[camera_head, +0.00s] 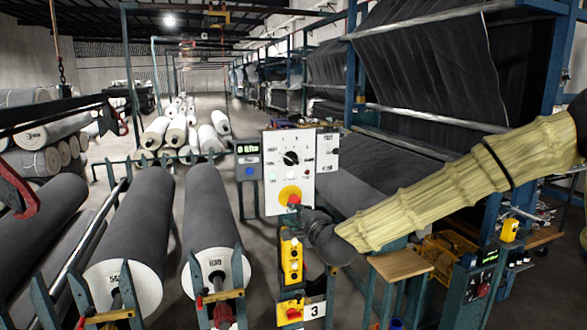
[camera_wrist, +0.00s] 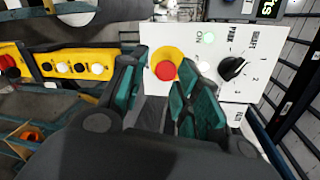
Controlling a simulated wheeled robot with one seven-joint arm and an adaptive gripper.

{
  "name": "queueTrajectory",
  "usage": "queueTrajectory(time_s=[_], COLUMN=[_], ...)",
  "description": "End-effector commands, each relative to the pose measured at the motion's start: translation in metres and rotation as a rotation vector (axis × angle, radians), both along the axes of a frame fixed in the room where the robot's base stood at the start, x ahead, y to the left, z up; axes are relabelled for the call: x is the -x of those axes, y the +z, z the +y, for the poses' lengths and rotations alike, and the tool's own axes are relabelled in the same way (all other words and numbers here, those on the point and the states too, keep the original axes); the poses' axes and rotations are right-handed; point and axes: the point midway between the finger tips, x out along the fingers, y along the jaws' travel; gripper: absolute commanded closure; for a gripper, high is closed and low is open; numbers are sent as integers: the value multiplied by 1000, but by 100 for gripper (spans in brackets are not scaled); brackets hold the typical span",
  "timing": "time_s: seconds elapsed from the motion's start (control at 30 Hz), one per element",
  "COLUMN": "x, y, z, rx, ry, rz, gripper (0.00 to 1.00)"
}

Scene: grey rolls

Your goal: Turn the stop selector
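A white control panel (camera_head: 273,180) stands in the middle of the head view. On its lower part is a yellow disc (camera_head: 284,191) with a red knob (camera_head: 294,200). Above it is a black rotary knob (camera_head: 291,158) with printed marks around it. The frames do not show which one is named the stop selector. In the wrist view the red knob (camera_wrist: 166,71) shows between my green-padded fingers; the black knob (camera_wrist: 232,69) is to the right. My gripper (camera_wrist: 157,78) is open, its fingertips either side of the red knob. Contact cannot be told.
A yellow button box (camera_head: 291,258) hangs below the panel. A grey display box (camera_head: 248,160) is at its left. Large grey rolls (camera_head: 212,205) lie on racks to the left. A blue frame with dark fabric (camera_head: 425,65) and a wooden-topped stand (camera_head: 400,264) are at the right.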

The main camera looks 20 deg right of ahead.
Motion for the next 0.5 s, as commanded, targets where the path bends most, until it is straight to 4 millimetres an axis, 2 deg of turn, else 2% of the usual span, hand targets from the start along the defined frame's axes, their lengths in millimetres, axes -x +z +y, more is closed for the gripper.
queueTrajectory(time_s=[0.03,0.1,0.2,0.3,0.5], x=[-4,-7,-9,-10,-23], y=[39,73,105,120,124], z=[-9,-18,-26,-31,-31], rx=[-58,-122,-184,-215,-220], ry=[-22,-44,-61,-70,-72], rz=[-44,-87,-129,-149,-152], gripper=[68,68,68,68,68])
